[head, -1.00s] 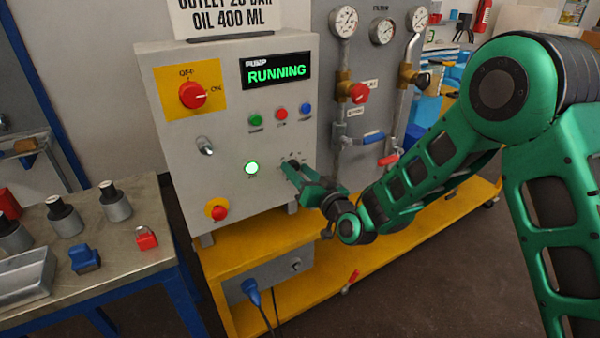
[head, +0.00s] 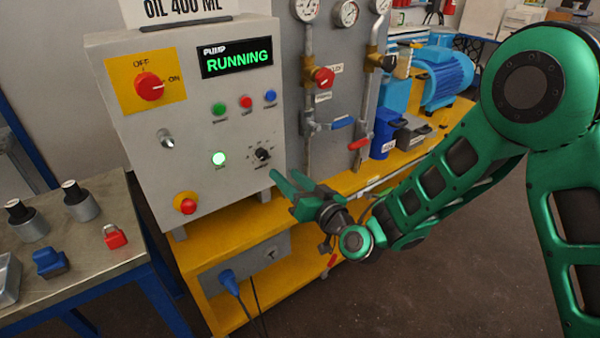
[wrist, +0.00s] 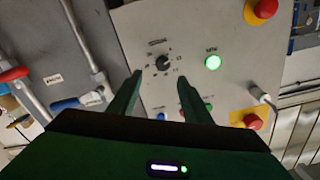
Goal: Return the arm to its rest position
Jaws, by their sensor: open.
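My gripper (head: 286,182) is green, open and empty. It hangs in front of the lower right of the grey control box (head: 150,110), apart from it. In the wrist view its two fingers (wrist: 158,90) stand apart, with the small black dial (wrist: 162,63) of the box beyond and between them. The dial also shows in the head view (head: 262,154), uncovered, just above and left of the fingers. My green arm reaches in from the right, bent at the elbow.
The box display (head: 237,57) reads RUNNING and a green lamp (head: 219,158) is lit. Pipes with a red valve knob (head: 323,77) and a blue lever (head: 343,122) stand behind the gripper. A yellow cart (head: 215,255) carries the box. A workbench (head: 80,240) is at left. Open floor lies front right.

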